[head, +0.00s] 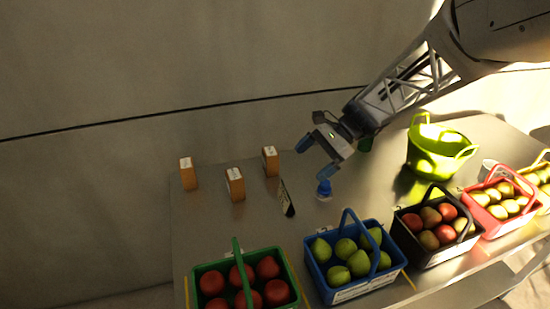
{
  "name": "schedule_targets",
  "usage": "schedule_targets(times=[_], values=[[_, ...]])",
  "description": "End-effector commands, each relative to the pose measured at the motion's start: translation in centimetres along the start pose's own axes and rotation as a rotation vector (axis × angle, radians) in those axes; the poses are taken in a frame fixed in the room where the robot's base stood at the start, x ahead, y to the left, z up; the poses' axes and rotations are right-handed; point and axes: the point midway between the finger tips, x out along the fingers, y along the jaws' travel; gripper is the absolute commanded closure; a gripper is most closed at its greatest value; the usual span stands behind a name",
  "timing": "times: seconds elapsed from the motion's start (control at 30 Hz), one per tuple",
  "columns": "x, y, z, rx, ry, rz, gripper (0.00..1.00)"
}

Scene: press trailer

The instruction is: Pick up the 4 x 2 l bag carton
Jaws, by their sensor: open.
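Three small orange-brown cartons with pale tops stand upright on the left part of the metal table: a left one (186,174), a middle one nearer the front (235,184) and a right one farther back (270,161). Their labels are too small to read, so I cannot tell which is the 4 x 2 l bag carton. My gripper (318,160), with blue fingertips, is open and empty above the table. In the picture it is to the right of the right carton and apart from all three.
Along the front edge are green (240,262), blue (352,293), black (437,256) and red (511,221) fruit baskets. A lime-green tub (437,155) stands back right. A wall is behind.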

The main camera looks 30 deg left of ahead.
Motion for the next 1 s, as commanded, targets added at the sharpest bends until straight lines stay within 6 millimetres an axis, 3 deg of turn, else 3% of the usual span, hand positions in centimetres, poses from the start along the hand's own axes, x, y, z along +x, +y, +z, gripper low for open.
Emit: schedule_targets(times=[0.3, 0.6, 0.8, 1.0], values=[[6.6, -7.1, -1.5, 0.114, -0.17, 0.01, 0.04], [12.6, -12.4, -2.4, 0.212, -0.305, 0.026, 0.04], [14.4, -13.9, -2.6, 0.244, -0.347, 0.032, 0.04], [14.7, -14.1, -2.6, 0.249, -0.353, 0.032, 0.04]])
